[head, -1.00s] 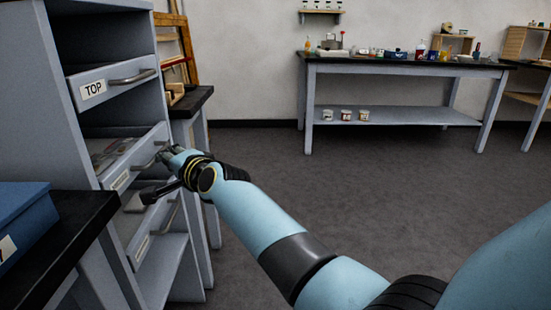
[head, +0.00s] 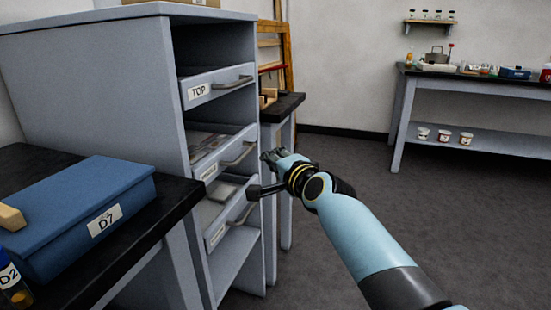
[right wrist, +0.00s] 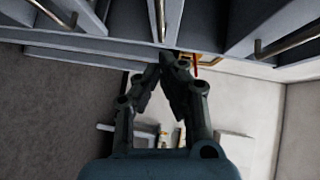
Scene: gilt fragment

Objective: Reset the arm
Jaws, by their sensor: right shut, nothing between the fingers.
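My right arm comes in from the lower right of the head view. Its gripper (head: 270,156) is beside the front of the grey drawer cabinet (head: 100,75), just right of the middle drawer's handle (head: 240,153). The gripper is shut and empty. In the right wrist view the fingers (right wrist: 165,62) meet near the cabinet's drawer fronts, and a metal handle (right wrist: 161,20) shows just beyond them. The middle drawer (head: 222,150) and the lower drawer (head: 228,215) are pulled out and hold flat things. My left gripper is not in view.
A drawer marked TOP (head: 215,85) sits above. A blue box marked D7 (head: 80,215) lies on the black-topped table (head: 150,228) at the left. A workbench (head: 470,85) with several items stands at the back right. Open floor (head: 330,230) lies between.

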